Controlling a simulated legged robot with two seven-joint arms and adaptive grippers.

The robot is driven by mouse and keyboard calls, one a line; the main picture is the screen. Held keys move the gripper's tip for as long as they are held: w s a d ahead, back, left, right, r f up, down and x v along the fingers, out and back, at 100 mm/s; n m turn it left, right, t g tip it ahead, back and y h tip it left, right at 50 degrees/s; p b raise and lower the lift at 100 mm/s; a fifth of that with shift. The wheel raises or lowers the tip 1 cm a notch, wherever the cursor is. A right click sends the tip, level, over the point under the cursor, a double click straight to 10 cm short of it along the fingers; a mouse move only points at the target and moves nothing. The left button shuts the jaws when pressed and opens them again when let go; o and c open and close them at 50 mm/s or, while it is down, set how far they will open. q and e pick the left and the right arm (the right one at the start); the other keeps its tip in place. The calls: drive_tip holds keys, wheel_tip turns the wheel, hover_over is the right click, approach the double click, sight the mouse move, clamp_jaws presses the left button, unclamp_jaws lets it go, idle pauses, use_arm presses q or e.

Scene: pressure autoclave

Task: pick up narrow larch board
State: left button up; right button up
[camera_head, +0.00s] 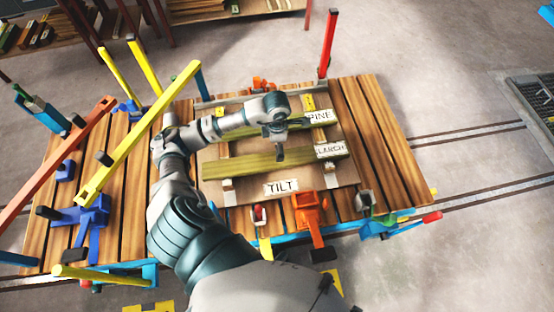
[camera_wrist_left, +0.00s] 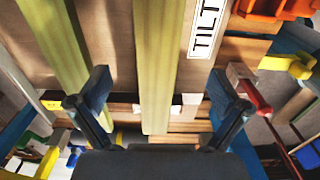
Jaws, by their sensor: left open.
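The narrow larch board (camera_head: 235,169) is a greenish-yellow strip lying across supports on the wooden-slat cart, with a LARCH label at its right end. In the left wrist view the larch board (camera_wrist_left: 155,45) runs down the middle, between the two fingers. My left gripper (camera_head: 279,152) hangs over the board, pointing down, near the middle of its length. In the wrist view the gripper (camera_wrist_left: 160,95) is open, one finger either side of the board with gaps, holding nothing. I cannot tell its exact height above the board. My right gripper is not in view.
A similar pine board (camera_head: 250,128) lies parallel behind, with a PINE label (camera_head: 319,117). A TILT label (camera_head: 282,188) is in front. Orange clamp (camera_head: 309,210), blue clamp (camera_head: 90,215), yellow bar (camera_head: 140,130) and red post (camera_head: 328,45) stand around the cart.

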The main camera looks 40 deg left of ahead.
use_arm(q)
drive_tip(key=f, duration=0.3)
drive_tip(key=shift+d+f, duration=0.15)
drive_tip(key=shift+d, duration=0.1)
drive_tip(key=shift+a+f, duration=0.15)
drive_tip(key=shift+f, duration=0.45)
drive_tip(key=f, duration=0.3)
drive_tip(key=a+f, duration=0.1)
drive_tip(key=f, duration=0.1)
drive_tip(key=shift+w, duration=0.1)
drive_tip(key=shift+d+f+b, duration=0.15)
drive_tip(key=shift+b, duration=0.15)
drive_tip(key=shift+d, duration=0.2)
drive_tip(key=shift+c, duration=1)
drive_tip(key=c, duration=0.8)
drive_tip(key=shift+a, duration=0.15)
drive_tip(key=c, duration=0.8)
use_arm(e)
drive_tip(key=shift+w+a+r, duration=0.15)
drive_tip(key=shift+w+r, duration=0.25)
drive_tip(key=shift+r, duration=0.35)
